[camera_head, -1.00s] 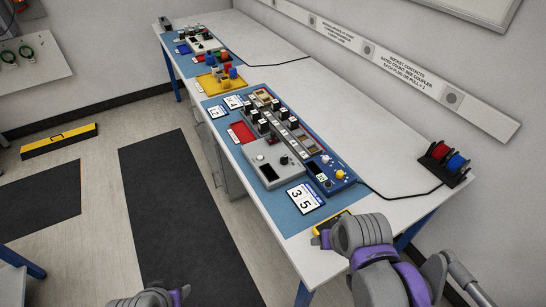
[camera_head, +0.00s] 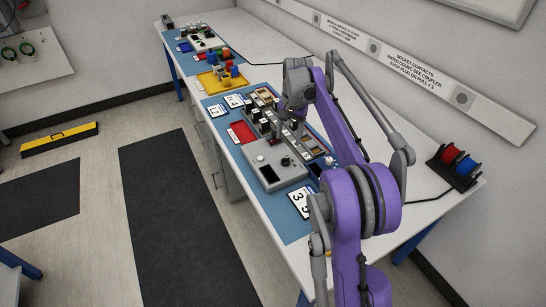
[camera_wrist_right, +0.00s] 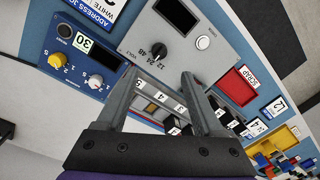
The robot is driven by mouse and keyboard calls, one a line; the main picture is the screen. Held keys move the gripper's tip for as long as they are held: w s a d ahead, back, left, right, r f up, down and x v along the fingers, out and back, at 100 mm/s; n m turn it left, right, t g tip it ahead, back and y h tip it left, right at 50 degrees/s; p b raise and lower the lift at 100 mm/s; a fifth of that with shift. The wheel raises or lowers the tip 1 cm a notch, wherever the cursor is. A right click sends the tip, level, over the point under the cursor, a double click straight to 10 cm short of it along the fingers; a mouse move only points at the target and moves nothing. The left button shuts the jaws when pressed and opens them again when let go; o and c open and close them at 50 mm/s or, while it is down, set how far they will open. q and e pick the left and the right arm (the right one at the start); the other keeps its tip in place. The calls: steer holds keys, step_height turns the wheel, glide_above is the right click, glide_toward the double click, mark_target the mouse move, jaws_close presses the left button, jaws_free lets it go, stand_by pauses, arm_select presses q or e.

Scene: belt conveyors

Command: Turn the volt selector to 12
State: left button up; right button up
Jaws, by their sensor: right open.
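The grey panel (camera_wrist_right: 201,27) has a black knob (camera_wrist_right: 158,52) with the marks 12, 24 and 48 along one side. This is the volt selector. Its exact pointing is too small to tell. In the head view the knob (camera_head: 285,161) shows on the panel (camera_head: 262,158), in front of my right arm. My right gripper (camera_wrist_right: 159,76) is open and empty, with its fingers above the row of modules beside the panel. The knob lies just beyond the fingertips in the wrist view, apart from them. My left gripper is out of view.
A red scrap tray (camera_wrist_right: 238,86) and yellow bin (camera_wrist_right: 280,142) lie on the other side. Red and blue spools (camera_head: 455,164) stand at the table's right.

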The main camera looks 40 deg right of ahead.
mark_target(286, 159)
steer(key=f, duration=1)
steer(key=shift+w+a+f+b, duration=0.2)
steer(key=shift+f+b, duration=0.05)
steer(key=shift+b, duration=0.1)
jaws_close()
